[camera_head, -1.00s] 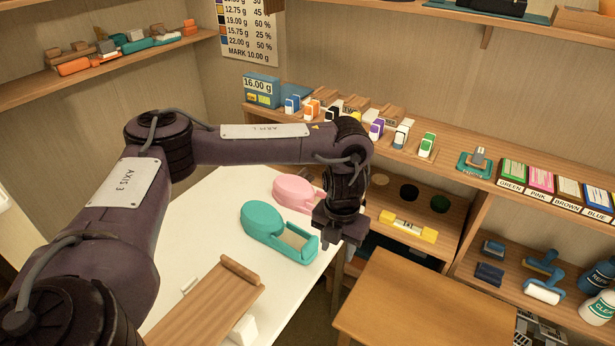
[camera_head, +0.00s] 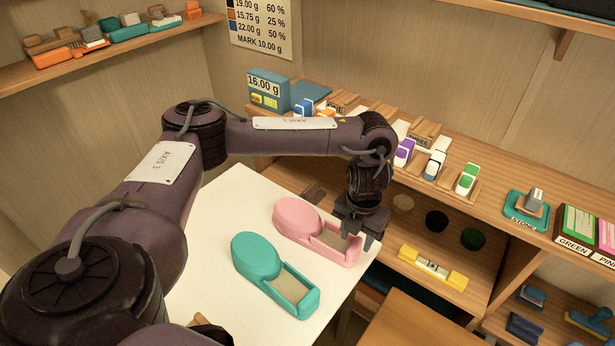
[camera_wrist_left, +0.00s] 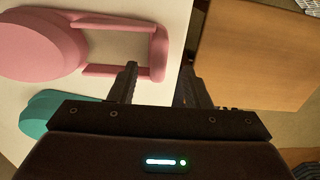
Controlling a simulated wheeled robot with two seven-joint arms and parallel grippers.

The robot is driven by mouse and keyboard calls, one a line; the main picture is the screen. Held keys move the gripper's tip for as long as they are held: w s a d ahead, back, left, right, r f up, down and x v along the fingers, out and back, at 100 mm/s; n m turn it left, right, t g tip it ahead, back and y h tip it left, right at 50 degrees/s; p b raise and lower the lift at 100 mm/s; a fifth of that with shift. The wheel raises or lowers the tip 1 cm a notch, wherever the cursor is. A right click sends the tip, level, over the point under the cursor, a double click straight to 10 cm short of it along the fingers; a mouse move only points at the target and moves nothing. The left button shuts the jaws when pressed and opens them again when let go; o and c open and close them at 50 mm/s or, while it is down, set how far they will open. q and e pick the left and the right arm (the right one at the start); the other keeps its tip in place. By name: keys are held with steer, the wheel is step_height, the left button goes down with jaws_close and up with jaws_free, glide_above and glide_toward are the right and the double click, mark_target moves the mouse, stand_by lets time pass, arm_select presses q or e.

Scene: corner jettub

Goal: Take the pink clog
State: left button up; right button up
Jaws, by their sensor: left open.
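The pink clog (camera_head: 297,217) lies on the white table, its rounded closed part to the left and its open frame-like end to the right. My left gripper (camera_head: 358,241) is open and hangs over the open right end, hiding a little of it. In the left wrist view the pink clog (camera_wrist_left: 45,47) fills the upper left, with its end bar (camera_wrist_left: 159,52) just beyond the left finger. The gripper (camera_wrist_left: 158,85) has nothing between its fingers, which point past the table edge. I cannot tell whether a finger touches the clog. My right gripper is not in view.
A teal clog (camera_head: 262,262) lies on the white table (camera_head: 226,205) close in front of the pink one. A wooden surface (camera_head: 405,322) stands to the right, across a gap. Shelves behind hold a yellow level (camera_head: 432,267), colored blocks and a scale-like blue box (camera_head: 268,90).

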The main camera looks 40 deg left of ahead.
mark_target(355, 244)
arm_select(q)
step_height(355, 244, down, 4)
steer(key=shift+w+a+r+b, duration=0.1)
steer(key=shift+w+b, duration=0.05)
steer(key=shift+b, duration=0.3)
jaws_close()
steer(key=shift+r, duration=0.1)
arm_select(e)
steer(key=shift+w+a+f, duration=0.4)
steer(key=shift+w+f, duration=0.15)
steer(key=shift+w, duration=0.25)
